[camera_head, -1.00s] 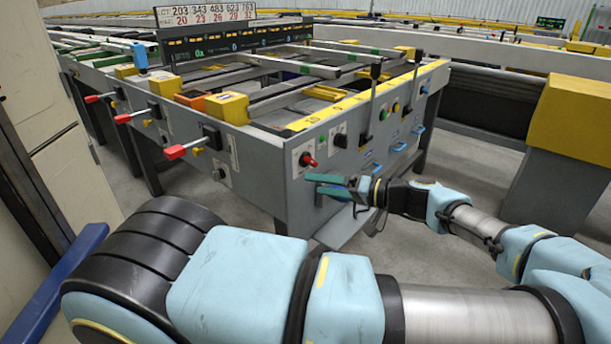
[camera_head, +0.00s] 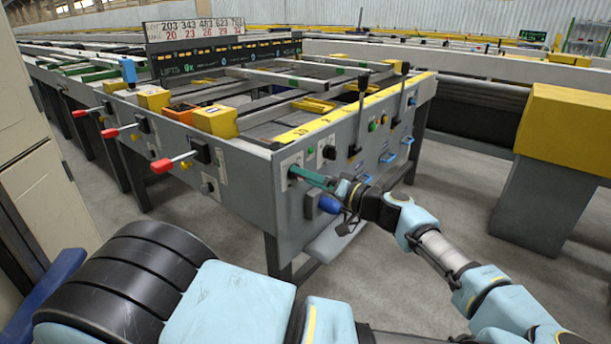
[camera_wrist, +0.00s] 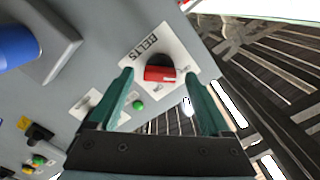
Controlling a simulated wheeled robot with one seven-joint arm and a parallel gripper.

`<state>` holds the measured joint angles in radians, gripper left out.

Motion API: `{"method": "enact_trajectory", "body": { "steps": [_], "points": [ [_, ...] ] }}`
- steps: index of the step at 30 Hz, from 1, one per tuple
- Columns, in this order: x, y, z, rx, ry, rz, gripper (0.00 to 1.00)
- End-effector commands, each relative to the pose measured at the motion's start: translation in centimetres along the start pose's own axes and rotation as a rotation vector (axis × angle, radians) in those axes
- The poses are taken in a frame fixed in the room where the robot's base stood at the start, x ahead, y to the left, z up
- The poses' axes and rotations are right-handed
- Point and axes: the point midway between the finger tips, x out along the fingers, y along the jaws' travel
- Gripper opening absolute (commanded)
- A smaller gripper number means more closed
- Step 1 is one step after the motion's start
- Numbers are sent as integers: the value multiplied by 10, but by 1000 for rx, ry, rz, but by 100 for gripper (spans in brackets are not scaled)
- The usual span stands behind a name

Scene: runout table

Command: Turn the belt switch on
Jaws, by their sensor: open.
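The belt switch (camera_wrist: 160,74) is a red knob on a dark round base. It sits on a white plate (camera_wrist: 139,56) marked BELTS, upside down in the wrist view. The knob's red bar lies roughly level in that view. My gripper (camera_wrist: 160,80) is open, with one green finger on each side of the knob; I cannot tell whether either finger touches it. In the head view my gripper (camera_head: 310,179) is at the near corner of the grey panel (camera_head: 290,215), and the knob is hidden behind the fingers.
A green lamp (camera_wrist: 138,105) is beside the switch. A blue cylinder (camera_head: 330,204) juts from the panel just below my gripper. Upright black levers (camera_head: 361,115) stand to the right, and red-handled levers (camera_head: 172,162) project on the left. Open floor lies to the right.

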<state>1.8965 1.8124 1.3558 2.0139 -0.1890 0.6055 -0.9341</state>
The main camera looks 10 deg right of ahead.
Motion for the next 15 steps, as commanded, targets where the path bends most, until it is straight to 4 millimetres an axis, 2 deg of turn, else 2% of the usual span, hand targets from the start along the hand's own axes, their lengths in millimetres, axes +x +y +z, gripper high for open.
{"method": "enact_trajectory", "body": {
  "steps": [4, 12, 15],
  "points": [
    [9, 0, 0, 0, 1, 0, 82],
    [10, 0, 0, 0, 1, 0, 82],
    [10, 0, 0, 0, 0, 0, 72]
  ]
}}
